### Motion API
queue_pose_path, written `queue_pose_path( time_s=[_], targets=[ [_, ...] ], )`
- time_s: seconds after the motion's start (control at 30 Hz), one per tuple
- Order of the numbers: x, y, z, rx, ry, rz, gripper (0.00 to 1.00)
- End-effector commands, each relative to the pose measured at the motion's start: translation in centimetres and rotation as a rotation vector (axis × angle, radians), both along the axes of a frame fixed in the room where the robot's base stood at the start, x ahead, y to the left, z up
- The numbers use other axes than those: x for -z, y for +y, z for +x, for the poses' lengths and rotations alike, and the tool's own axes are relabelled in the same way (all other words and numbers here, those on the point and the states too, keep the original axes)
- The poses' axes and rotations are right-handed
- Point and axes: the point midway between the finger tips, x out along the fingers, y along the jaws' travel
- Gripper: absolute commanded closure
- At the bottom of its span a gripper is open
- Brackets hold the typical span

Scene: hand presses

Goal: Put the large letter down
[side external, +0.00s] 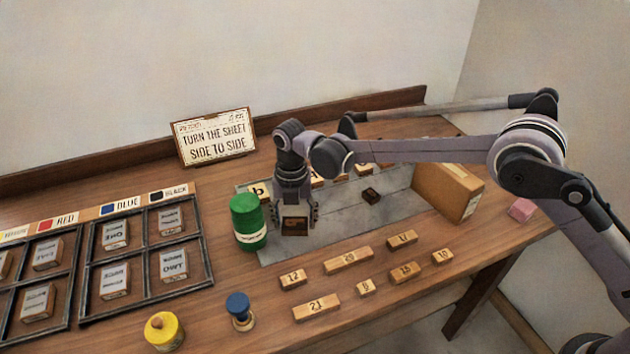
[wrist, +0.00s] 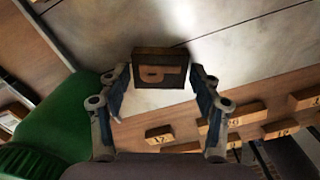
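The large letter (wrist: 162,74) is a dark brown wooden block with a raised, lighter character like a P on its face. I cannot tell whether the block touches the slab.
A green can (side external: 248,222) stands close left of my gripper. A small dark block (side external: 371,195) and a large wooden box (side external: 447,190) are to the right. Several numbered blocks (side external: 348,260) lie in front. Compartment trays (side external: 147,268) are at left; a sign (side external: 214,137) stands behind.

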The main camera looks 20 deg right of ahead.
Motion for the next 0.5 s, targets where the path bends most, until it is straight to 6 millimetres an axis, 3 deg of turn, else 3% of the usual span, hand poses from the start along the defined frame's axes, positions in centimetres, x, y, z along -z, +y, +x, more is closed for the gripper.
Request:
queue_pose_path(
  time_s=[0.33,0.5],
  targets=[
    [-0.1,0.0,0.0,0.000,0.000,0.000,0.22],
    [-1.3,0.0,0.0,0.000,0.000,0.000,0.22]
  ],
)
